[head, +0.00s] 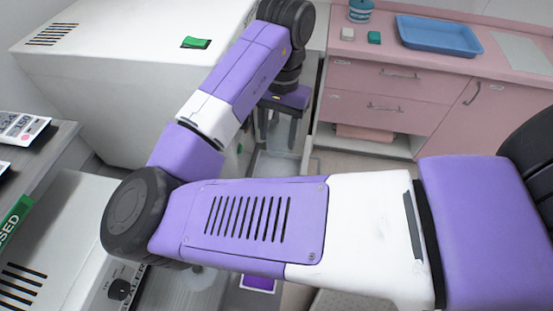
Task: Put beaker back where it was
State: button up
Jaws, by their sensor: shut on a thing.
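My gripper (281,138) shows at the upper middle, below my purple and white arm, with its dark fingers pointing down. It is shut on a clear thing between the fingers, which fits the beaker. The beaker's outline is too faint to trace against the pale background, and its lower end cannot be told apart from the pale surface below. The place where it stood before cannot be told from this view.
A large white machine (110,75) with a green switch stands left of the gripper. Pink cabinets (375,95) at the right carry a blue tray (438,36), a blue-lidded jar (360,11) and a small green block (374,38). Another device (50,235) is at lower left. My arm hides the centre.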

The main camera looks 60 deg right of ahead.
notch_tip(320, 180, down, 10)
jog(key=shift+f+p, duration=0.2)
jog(key=shift+p, duration=0.15)
jog(key=shift+f, duration=0.2)
jog(key=o, duration=1.4)
jog(key=shift+r, duration=0.1)
jog(key=r+p, duration=0.1)
jog(key=r, duration=0.3)
jog(key=d+r+p, duration=0.1)
jog(key=r, duration=0.3)
jog(key=r+p, duration=0.2)
jog(key=r, duration=0.2)
jog(key=shift+d+r, duration=0.1)
jog(key=shift+d, duration=0.05)
